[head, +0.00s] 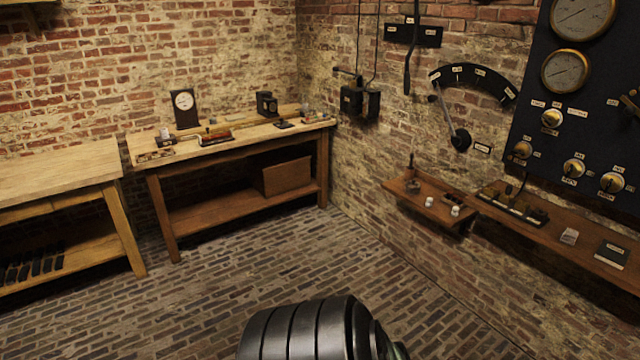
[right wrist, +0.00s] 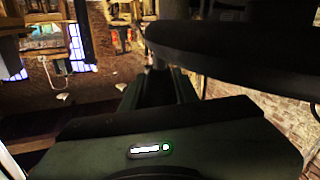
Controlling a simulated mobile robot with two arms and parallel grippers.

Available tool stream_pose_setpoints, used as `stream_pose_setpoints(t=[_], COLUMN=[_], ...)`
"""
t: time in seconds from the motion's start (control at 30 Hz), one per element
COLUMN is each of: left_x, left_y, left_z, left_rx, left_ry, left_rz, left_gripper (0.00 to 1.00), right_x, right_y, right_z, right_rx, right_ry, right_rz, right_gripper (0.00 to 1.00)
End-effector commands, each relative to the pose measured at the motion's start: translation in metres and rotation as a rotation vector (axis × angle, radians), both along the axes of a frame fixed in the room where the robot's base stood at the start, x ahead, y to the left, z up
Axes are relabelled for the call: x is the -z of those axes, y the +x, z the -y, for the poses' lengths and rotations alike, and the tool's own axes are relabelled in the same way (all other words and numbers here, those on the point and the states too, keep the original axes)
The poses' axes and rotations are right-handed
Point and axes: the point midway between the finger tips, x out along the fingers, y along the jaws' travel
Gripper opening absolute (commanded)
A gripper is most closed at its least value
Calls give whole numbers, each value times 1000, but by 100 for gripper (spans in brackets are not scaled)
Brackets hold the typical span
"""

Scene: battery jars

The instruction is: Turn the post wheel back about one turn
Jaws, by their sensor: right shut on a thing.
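A dark, curved rim, which looks like the post wheel (right wrist: 235,72), crosses the upper right of the right wrist view. Only part of it shows, and its post and hub cannot be made out clearly. My right gripper (right wrist: 165,82) reaches up to the rim from below and is shut on it. The fingertips are dark and partly hidden against the wheel. Neither the wheel nor my right gripper can be seen in the head view. My left gripper is in neither view.
In the head view, wooden workbenches (head: 232,146) stand along the left and back brick wall. A small shelf (head: 428,207) and a longer shelf (head: 590,250) are on the right wall below a dark gauge panel (head: 540,95). The brick floor (head: 240,270) between is clear.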

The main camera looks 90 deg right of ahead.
Motion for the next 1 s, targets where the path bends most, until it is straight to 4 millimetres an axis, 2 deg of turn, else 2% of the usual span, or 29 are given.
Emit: stream_pose_setpoints(t=[0.2, 0.23, 0.3, 0.67, 1.0], left_x=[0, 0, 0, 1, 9], left_y=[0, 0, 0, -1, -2], left_z=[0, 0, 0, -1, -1], left_rx=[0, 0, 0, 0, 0], left_ry=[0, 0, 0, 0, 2], left_rz=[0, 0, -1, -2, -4], left_gripper=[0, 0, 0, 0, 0], right_x=[0, 0, 0, 1, 2], right_y=[-1, -1, -1, 4, 49], right_z=[-1, -1, -1, 3, 32], right_rx=[1, 2, 1, 1, 1], right_ry=[1, 1, 1, 0, 0], right_rz=[-2, -2, -2, 1, 1], right_gripper=[0, 38, 52, 52, 52])
